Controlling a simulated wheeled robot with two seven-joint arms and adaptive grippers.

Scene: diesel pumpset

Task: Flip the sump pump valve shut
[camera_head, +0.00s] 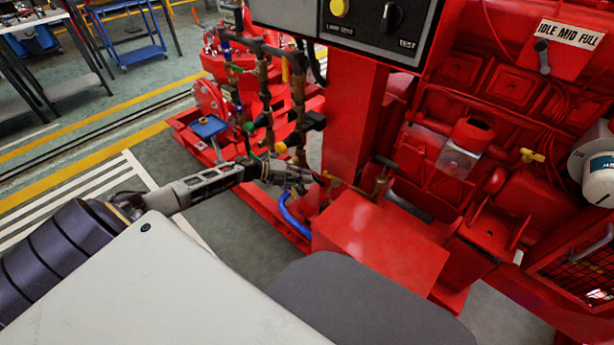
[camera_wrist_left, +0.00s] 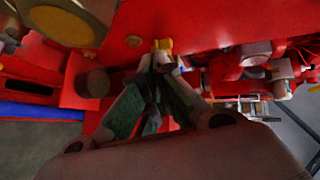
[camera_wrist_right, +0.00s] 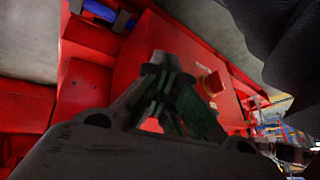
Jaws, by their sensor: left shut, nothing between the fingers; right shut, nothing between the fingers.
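My left gripper (camera_head: 304,178) reaches in from the left, its fingers shut and empty, beside the red frame's post. In the left wrist view its fingertips (camera_wrist_left: 160,56) meet close to a small yellow part (camera_wrist_left: 163,45); I cannot tell whether they touch it. I cannot tell which fitting is the sump pump valve. My right gripper (camera_wrist_right: 158,62) shows only in its wrist view, shut and empty, above red metal.
The red engine (camera_head: 470,130) fills the right side, with a yellow handle (camera_head: 531,155) on it. A control panel (camera_head: 350,20) hangs above. Pipes with several valves (camera_head: 265,100) stand behind the left gripper. A red box (camera_head: 375,240) lies in front.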

